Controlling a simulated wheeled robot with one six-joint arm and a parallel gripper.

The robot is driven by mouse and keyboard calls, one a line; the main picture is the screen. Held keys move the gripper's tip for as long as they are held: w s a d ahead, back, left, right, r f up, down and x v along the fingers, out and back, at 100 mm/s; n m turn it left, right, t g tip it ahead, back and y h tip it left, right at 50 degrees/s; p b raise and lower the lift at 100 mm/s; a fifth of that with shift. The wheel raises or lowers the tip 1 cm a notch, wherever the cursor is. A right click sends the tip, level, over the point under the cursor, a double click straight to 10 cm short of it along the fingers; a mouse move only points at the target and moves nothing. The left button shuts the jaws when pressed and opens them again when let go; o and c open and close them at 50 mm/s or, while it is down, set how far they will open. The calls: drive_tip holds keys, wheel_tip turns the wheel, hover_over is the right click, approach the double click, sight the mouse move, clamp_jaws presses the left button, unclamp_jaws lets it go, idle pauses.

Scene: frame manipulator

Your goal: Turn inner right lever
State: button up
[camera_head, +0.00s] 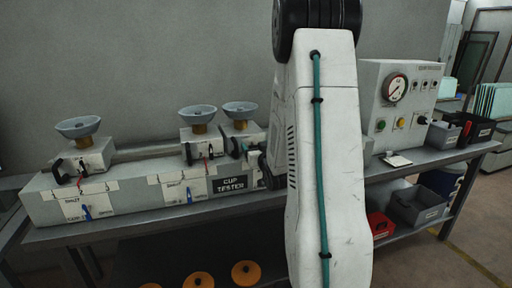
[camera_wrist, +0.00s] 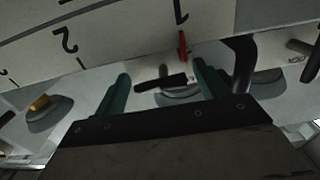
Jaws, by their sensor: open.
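In the wrist view my gripper (camera_wrist: 161,71) is open, with two teal fingers apart. A black lever (camera_wrist: 160,83) on a grey round base shows between the fingers; I cannot tell if they touch it. A small red pointer (camera_wrist: 182,46) is above it, by a scale marked 1 and 2. In the head view, black levers show on the left unit (camera_head: 59,170) and the middle unit (camera_head: 188,153) of the cup tester (camera_head: 130,201). My arm hides the tester's right end and most of my gripper. Which lever is the inner right one is unclear.
Grey cups (camera_head: 78,127) stand on the units. Blue switches (camera_head: 87,212) are on the tester's front. A gauge panel (camera_head: 394,87) stands right of my arm, with dark bins (camera_head: 443,135) beside it. A lower shelf holds orange discs (camera_head: 246,272) and a red bin (camera_head: 381,226).

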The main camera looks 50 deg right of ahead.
drive_tip(key=shift+a, duration=0.1)
drive_tip(key=c, duration=0.9)
